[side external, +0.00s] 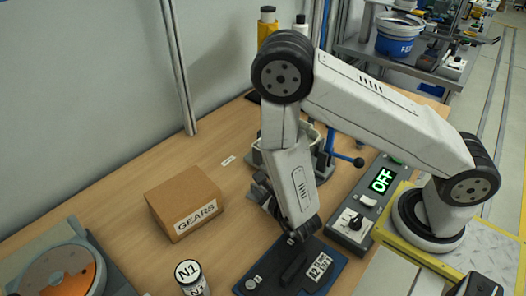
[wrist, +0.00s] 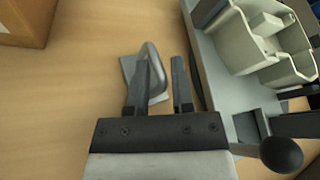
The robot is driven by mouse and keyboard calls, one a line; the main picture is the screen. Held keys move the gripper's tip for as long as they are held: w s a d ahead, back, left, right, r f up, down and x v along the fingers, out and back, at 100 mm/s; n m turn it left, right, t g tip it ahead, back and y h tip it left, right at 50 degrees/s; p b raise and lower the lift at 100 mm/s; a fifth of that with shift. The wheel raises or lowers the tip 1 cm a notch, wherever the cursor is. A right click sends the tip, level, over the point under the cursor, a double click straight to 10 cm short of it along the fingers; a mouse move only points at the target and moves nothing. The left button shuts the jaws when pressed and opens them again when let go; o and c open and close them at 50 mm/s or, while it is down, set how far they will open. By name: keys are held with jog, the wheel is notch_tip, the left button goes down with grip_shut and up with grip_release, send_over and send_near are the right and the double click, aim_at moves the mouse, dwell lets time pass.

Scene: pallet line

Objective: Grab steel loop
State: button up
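The steel loop (wrist: 157,75) shows in the wrist view as a grey bent bar on a flat grey piece, lying on the wooden table. My gripper (wrist: 160,60) has its two dark fingers apart, with nothing clamped between them. The left finger covers part of the loop, and the loop's bent end shows in the gap between the fingers. I cannot tell how far above the loop the fingers are. In the side view my gripper (side external: 262,190) is low over the table, and I cannot make out the loop there.
A grey fixture with a beige holder (wrist: 265,40) and a black ball knob (wrist: 281,155) stands close on the right. The GEARS box (side external: 185,202), N1 can (side external: 192,278), blue N2 plate (side external: 310,268) and OFF control box (side external: 365,200) surround the area. Bare table lies left of my gripper.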

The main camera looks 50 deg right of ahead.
grip_shut()
jog(key=shift+r, duration=0.2)
jog(key=shift+r, duration=4.8)
